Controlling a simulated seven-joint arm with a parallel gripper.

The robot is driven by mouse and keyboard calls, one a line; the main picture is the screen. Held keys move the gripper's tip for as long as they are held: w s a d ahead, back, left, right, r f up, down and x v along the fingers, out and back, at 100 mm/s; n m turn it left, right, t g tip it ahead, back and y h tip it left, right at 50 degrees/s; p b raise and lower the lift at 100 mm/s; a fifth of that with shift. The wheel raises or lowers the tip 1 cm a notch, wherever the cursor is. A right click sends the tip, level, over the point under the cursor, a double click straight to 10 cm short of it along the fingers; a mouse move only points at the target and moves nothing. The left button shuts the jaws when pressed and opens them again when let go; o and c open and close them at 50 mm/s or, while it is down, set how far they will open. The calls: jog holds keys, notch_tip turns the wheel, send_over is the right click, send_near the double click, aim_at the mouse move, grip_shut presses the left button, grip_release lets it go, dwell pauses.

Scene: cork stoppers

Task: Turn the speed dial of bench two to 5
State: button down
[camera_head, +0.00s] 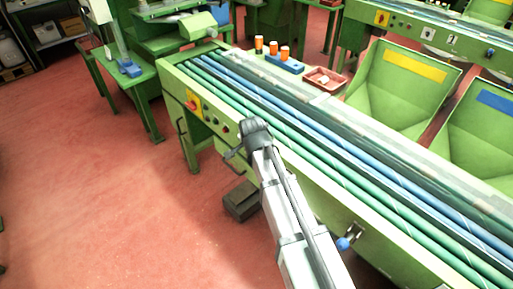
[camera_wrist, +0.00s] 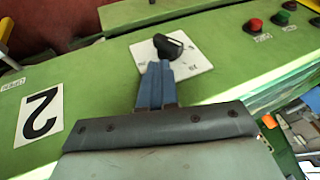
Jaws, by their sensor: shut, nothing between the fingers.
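The speed dial (camera_wrist: 172,44) is a black knob on a white square plate (camera_wrist: 190,60) with small marks, set in a green panel. Its setting is too small to read. A white label with a large black 2 (camera_wrist: 40,116) is on the panel to the left, turned over in this view. My gripper (camera_wrist: 160,66) is shut and empty, its fingertips in front of the plate, just below the knob in the picture. I cannot tell whether they touch it. In the head view my wrist hides the dial on the bench's (camera_head: 330,205) front face.
A red button (camera_wrist: 253,25) and a dark button (camera_wrist: 281,18) are right of the dial. Rollers (camera_head: 330,150) run along the bench top. A blue-knobbed lever (camera_head: 343,243) sticks out of the bench front. The red floor (camera_head: 110,200) at left is clear.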

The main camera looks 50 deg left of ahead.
jog(key=shift+a+f, duration=0.45)
jog(key=shift+a, duration=0.35)
jog(key=shift+a+r, duration=0.15)
jog(key=shift+a, duration=0.85)
jog(key=a, duration=0.1)
jog(key=a+f+h, duration=0.1)
jog(key=a, duration=0.1)
dwell(0.5)
jog(key=shift+d, duration=0.15)
dwell(1.4)
